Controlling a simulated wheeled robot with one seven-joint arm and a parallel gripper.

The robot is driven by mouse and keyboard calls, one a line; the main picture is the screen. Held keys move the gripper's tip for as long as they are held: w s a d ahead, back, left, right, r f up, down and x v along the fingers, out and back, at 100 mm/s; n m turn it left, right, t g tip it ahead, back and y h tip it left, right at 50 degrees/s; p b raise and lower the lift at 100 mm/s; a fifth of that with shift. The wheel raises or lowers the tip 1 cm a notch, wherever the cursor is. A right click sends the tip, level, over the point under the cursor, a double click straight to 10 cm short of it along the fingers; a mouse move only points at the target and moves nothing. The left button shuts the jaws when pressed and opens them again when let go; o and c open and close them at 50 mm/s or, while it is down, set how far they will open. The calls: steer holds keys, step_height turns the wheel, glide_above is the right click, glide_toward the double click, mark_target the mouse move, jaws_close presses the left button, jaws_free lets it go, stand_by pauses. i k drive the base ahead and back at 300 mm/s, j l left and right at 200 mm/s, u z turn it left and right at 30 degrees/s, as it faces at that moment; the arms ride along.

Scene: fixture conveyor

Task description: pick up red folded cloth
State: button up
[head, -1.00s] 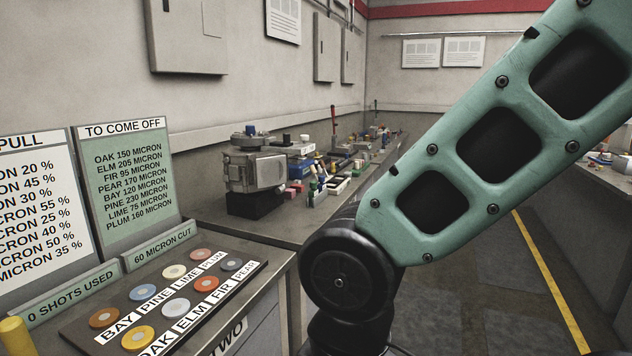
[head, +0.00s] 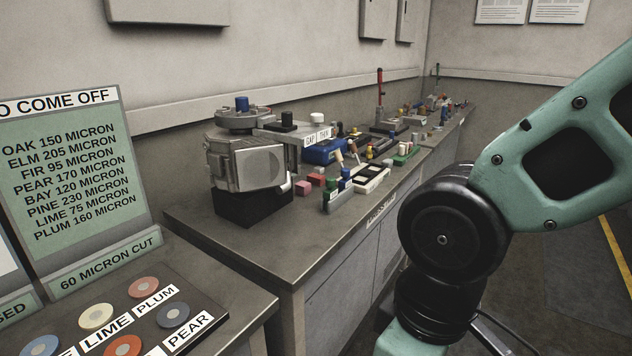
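I cannot make out a red folded cloth for certain in the head view. A small red piece (head: 317,180) and a pink block (head: 303,187) lie on the long grey bench (head: 250,238), right of the grey machine. They are too small to tell whether either is cloth. My green and black arm fills the right side of the view. Its gripper end is not in view.
The grey machine (head: 245,165) stands on a black base at the bench's near end. Tools and small parts crowd the bench behind it. A sloped panel of labelled discs (head: 95,316) and a green sign (head: 80,180) are at left. Floor shows at right.

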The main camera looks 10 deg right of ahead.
mark_target(318, 180)
steer(key=i+l+u, duration=0.15)
steer(key=u, duration=0.25)
steer(key=i+l+u, duration=0.1)
steer(key=u, duration=0.3)
steer(key=l+u, duration=0.25)
steer(key=u, duration=0.15)
steer(key=i+l+u, duration=0.25)
steer(key=l, duration=0.6)
steer(key=i+l+u, duration=0.2)
steer(key=l, duration=0.6)
steer(key=l+u, duration=0.25)
steer(key=l, duration=2.05)
